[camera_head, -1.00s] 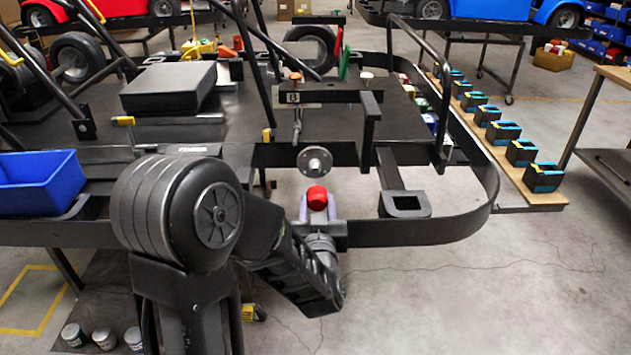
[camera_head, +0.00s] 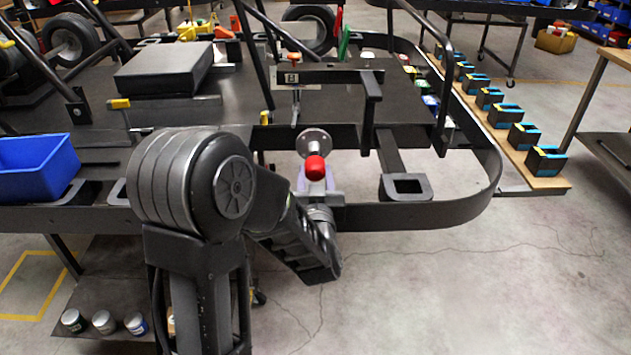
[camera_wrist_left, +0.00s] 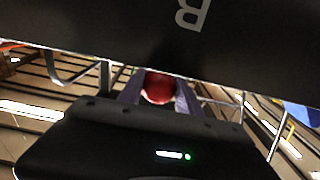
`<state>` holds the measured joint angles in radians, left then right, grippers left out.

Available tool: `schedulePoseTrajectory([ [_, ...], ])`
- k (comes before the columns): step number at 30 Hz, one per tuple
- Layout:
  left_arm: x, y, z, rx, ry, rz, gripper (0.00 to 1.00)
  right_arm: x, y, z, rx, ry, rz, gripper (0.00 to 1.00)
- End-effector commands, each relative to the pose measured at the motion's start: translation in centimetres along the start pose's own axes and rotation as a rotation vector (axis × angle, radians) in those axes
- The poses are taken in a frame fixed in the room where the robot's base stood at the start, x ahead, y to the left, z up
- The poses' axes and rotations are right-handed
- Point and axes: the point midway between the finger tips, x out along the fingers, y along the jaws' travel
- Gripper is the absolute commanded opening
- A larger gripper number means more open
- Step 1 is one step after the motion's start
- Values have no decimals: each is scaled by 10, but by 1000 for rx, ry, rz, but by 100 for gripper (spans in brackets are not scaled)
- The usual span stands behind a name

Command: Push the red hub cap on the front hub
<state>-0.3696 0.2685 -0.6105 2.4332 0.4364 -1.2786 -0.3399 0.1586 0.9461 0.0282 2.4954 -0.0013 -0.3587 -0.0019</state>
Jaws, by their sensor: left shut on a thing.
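The red hub cap (camera_head: 315,167) is held between the fingertips of my left gripper (camera_head: 316,182), which is shut on it. The front hub (camera_head: 313,141), a round grey flange, sits just behind and above the cap in the head view. The cap overlaps its lower part, and I cannot tell whether they touch. In the left wrist view the red cap (camera_wrist_left: 158,88) shows between the two fingers, below a dark panel that fills the top. The hub cannot be made out there. My right gripper is not in view.
A black kart frame rail (camera_head: 430,213) curves around the hub area. A bracket marked B (camera_head: 330,76) stands above the hub. A blue bin (camera_head: 38,168) is at the left, and several black and blue blocks (camera_head: 523,137) line a board at the right.

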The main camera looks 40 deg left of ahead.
Motion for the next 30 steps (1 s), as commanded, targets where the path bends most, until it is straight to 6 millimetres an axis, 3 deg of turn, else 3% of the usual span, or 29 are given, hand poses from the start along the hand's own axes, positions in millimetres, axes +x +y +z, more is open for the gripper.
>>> schedulePoseTrajectory([
  [12,32,0,0,1,1,0,3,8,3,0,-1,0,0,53],
  [30,35,0,0,1,0,0,3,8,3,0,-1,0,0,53],
])
